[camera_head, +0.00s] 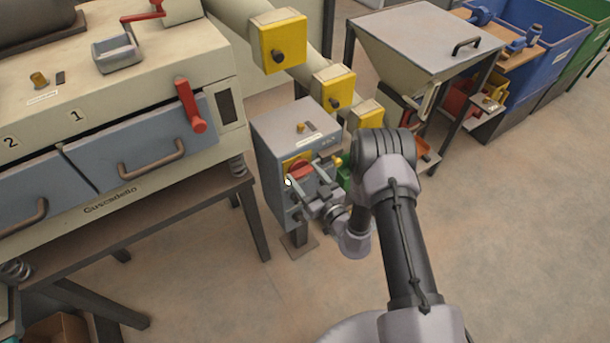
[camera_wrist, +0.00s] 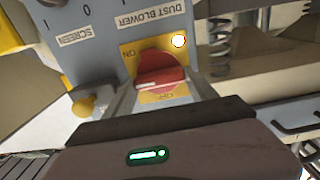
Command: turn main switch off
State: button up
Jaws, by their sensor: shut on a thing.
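The main switch is a red rotary handle (camera_head: 300,169) on a yellow plate, on the front of a grey control box (camera_head: 292,130). In the wrist view the red handle (camera_wrist: 160,75) lies roughly crosswise, with ON and OFF lettering on the yellow plate (camera_wrist: 128,50) around it. My gripper (camera_head: 306,178) is at the box front, its fingers on either side of the handle. In the wrist view my gripper (camera_wrist: 162,86) is shut on the handle. The fingers partly hide the plate. I cannot tell exactly which mark the handle points at.
A lit white lamp (camera_wrist: 179,41) sits beside the switch. A big machine with a red lever (camera_head: 190,105) stands left; a hopper (camera_head: 425,45) stands behind right. The floor at right is clear.

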jog(key=n, duration=0.4)
jog(key=shift+f, duration=0.1)
jog(key=n, duration=0.5)
jog(key=shift+s+a, duration=0.1)
jog(key=n, duration=0.4)
jog(key=shift+f, duration=0.1)
jog(key=n, duration=0.4)
jog(key=shift+f+b, duration=0.1)
jog(key=shift+b, duration=0.3)
jog(key=shift+n, duration=0.5)
jog(key=o, duration=1.4)
jog(key=shift+c, duration=0.2)
